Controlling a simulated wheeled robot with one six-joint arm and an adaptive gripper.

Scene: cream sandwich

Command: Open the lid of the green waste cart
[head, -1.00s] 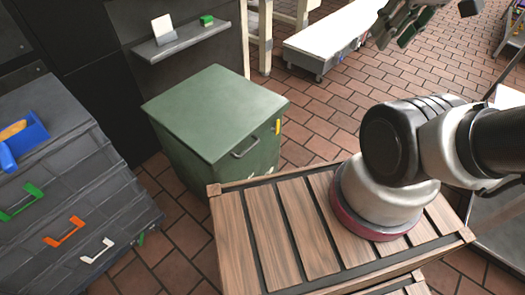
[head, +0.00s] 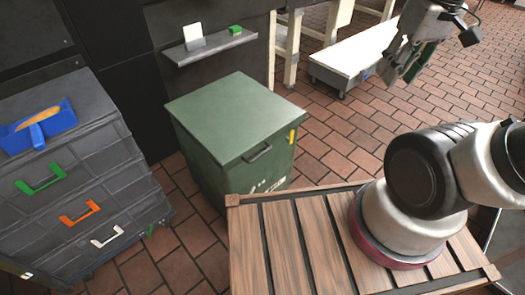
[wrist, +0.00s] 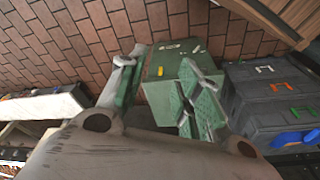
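The green waste cart (head: 238,140) stands on the brick floor just beyond my wooden deck, with its flat lid (head: 232,112) shut. A dark handle (head: 258,153) sits on its front below the lid edge, and a yellow mark (head: 292,136) is near the front right corner. My gripper (head: 404,70) is up at the right, well apart from the cart, with its fingers spread and nothing between them. In the wrist view the cart (wrist: 170,98) shows beyond the open green-padded fingers, partly hidden by them.
A grey drawer cabinet (head: 80,180) with coloured handles stands left of the cart, a blue tool tray (head: 38,128) on top. A wall shelf (head: 209,46) is behind the cart. A low white trolley (head: 355,55) stands back right. Brick floor (head: 345,140) right of the cart is clear.

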